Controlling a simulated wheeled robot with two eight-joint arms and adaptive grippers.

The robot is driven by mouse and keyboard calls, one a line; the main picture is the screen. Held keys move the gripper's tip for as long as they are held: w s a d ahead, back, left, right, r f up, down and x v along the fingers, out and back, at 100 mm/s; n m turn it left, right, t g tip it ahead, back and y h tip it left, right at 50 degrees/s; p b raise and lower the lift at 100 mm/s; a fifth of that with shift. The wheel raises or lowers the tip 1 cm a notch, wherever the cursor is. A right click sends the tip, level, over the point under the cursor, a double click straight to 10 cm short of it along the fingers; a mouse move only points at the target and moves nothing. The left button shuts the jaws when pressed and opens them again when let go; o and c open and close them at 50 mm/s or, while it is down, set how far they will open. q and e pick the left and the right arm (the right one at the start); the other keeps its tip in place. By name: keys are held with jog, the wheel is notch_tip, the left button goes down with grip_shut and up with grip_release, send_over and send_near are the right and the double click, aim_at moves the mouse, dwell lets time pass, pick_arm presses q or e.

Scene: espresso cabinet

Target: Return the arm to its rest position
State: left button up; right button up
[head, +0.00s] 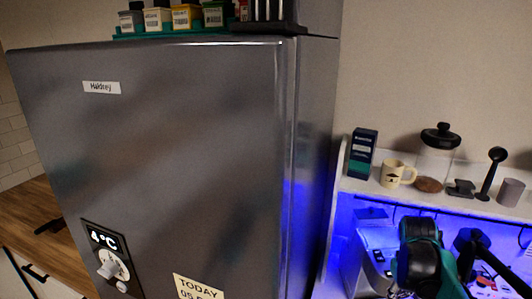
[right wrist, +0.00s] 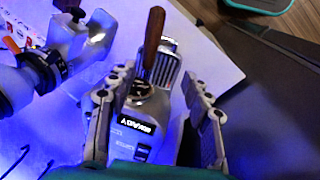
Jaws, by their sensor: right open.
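My right gripper (right wrist: 156,80) is open in the right wrist view, with one grey finger on each side of the picture. Between the fingers shows a silver machine (right wrist: 141,117) with a dark label and a brown wooden handle (right wrist: 152,42). I cannot tell how far beyond the fingertips it stands; nothing is clearly gripped. In the head view, a black and teal part of my right arm (head: 422,262) is at the lower right, in front of the blue-lit cabinet. My left gripper is in neither view.
A large grey fridge (head: 170,150) fills the left and middle of the head view. Right of it, a white shelf (head: 430,200) holds a dark box (head: 362,153), a cream mug (head: 397,173) and a glass jar (head: 434,160). Another silver machine (right wrist: 70,45) shows at the wrist view's upper left.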

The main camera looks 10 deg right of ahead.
jog(key=s+a+f+t+y+b, duration=0.1)
jog(key=s+a+f+t+b, duration=0.1)
jog(key=a+f+b, duration=0.6)
jog(key=s+a+f+t+y+b, duration=0.1)
jog(key=s+a+f+t+b, duration=0.2)
jog(key=a+f+b, duration=0.5)
jog(key=a+f+t, duration=0.1)
jog(key=a+f, duration=0.3)
jog(key=a, duration=0.5)
jog(key=shift+s+f+n+t, duration=0.15)
jog(key=shift+n+t, duration=0.25)
